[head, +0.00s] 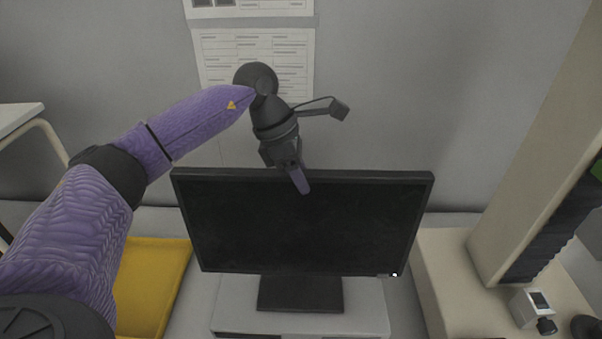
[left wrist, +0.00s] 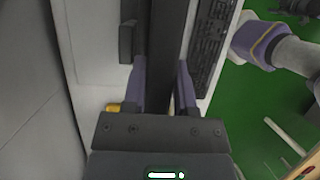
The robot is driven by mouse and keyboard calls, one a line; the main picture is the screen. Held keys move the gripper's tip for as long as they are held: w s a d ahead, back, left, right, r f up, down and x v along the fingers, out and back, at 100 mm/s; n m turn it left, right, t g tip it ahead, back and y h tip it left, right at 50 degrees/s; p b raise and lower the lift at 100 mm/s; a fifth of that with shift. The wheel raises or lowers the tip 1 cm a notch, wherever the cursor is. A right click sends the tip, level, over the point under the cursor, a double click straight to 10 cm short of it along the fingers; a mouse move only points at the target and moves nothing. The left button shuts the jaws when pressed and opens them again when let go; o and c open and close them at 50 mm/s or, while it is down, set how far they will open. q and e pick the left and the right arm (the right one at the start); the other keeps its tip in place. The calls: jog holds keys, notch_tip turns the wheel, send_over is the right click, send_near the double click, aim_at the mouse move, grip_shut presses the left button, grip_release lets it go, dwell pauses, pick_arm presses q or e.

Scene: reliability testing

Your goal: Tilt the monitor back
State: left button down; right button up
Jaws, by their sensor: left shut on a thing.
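The black monitor (head: 350,225) stands upright on its dark base (head: 300,293) in the middle of the head view. My left gripper (head: 300,182) comes down over the monitor's top edge. In the left wrist view my left gripper (left wrist: 163,88) is shut on the monitor's top edge (left wrist: 165,50), with one finger on each side. In the head view one finger lies in front of the screen and the other is hidden behind the monitor. My right gripper does not show.
A light platform (head: 230,312) carries the monitor. A yellow panel (head: 155,285) lies to the left. A beige cabinet with a column (head: 535,150) and a small white device (head: 532,308) stand at the right. A grey wall with papers (head: 300,55) is behind.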

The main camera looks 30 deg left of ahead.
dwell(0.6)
pick_arm(q)
jog(key=shift+w+r, duration=0.1)
jog(key=shift+w, duration=0.05)
jog(key=shift+w+a+f, duration=0.2)
jog(key=shift+w+a, duration=0.25)
jog(key=shift+w, duration=0.15)
jog(key=shift+w+a+f, duration=0.15)
jog(key=shift+w+a, duration=0.25)
jog(key=shift+w, duration=0.2)
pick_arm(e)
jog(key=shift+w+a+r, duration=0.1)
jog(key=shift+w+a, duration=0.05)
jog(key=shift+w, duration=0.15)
pick_arm(q)
jog(key=c, duration=0.5)
grip_release()
jog(key=shift+c, duration=0.2)
jog(key=shift+o, duration=0.7)
jog(key=shift+w+f, duration=0.1)
jog(key=shift+w, duration=0.1)
jog(key=shift+s, duration=0.1)
